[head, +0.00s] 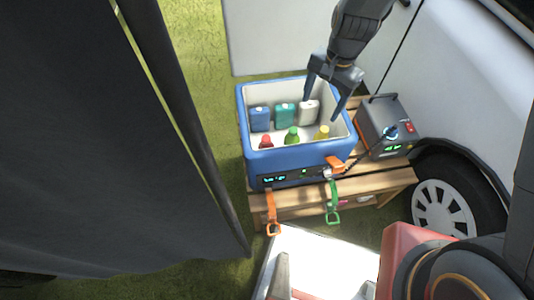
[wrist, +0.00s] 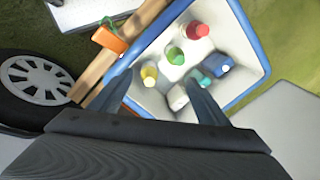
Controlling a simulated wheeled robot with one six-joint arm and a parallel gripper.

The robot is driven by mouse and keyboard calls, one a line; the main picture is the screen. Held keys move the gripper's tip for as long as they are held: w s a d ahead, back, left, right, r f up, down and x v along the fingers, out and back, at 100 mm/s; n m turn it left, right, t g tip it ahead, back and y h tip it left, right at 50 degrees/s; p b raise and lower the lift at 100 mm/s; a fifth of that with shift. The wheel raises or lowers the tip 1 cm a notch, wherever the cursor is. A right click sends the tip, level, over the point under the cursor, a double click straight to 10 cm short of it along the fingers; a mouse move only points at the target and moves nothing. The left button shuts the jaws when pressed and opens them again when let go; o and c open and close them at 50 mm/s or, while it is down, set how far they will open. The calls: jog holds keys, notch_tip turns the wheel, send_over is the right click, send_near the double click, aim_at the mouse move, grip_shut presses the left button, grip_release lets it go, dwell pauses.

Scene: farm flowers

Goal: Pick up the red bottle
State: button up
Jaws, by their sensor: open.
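The red bottle (head: 266,141) stands in the front left of an open blue cooler box (head: 242,120), its lower part hidden by the front wall in the head view. In the wrist view the red bottle (wrist: 197,31) is near the top of the box, in a corner. My gripper (head: 324,106) is open and empty above the right part of the box. In the wrist view its fingers (wrist: 160,87) are apart over the box, away from the red bottle.
A green bottle (head: 292,136) and a yellow bottle (head: 322,132) stand right of the red one. Blue (head: 260,119), teal (head: 284,115) and white (head: 309,112) containers stand behind. A grey power unit (head: 388,128) sits right of the box on the wooden bench (head: 376,182), beside a white vehicle (head: 440,80).

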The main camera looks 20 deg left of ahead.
aim_at(265, 138)
jog(key=s+a+f+m+b, duration=0.1)
jog(key=a+f, duration=0.4)
jog(key=f, duration=0.1)
jog(key=s+a+f+m+b, duration=0.1)
jog(key=a+f, duration=0.4)
jog(key=f, duration=0.1)
jog(key=s+a+f+m+g+b, duration=0.1)
jog(key=a+f, duration=0.4)
jog(key=f, duration=0.1)
jog(key=shift+s+a, duration=0.15)
jog(key=shift+s, duration=0.2)
notch_tip(265, 138, down, 2)
jog(key=shift+s+a+f, duration=0.15)
jog(key=shift+s+f+p, duration=0.1)
jog(key=shift+f+p, duration=0.75)
jog(key=shift+f, duration=1.95)
jog(key=c, duration=1.4)
jog(key=shift+c, duration=0.4)
jog(key=shift+r, duration=0.1)
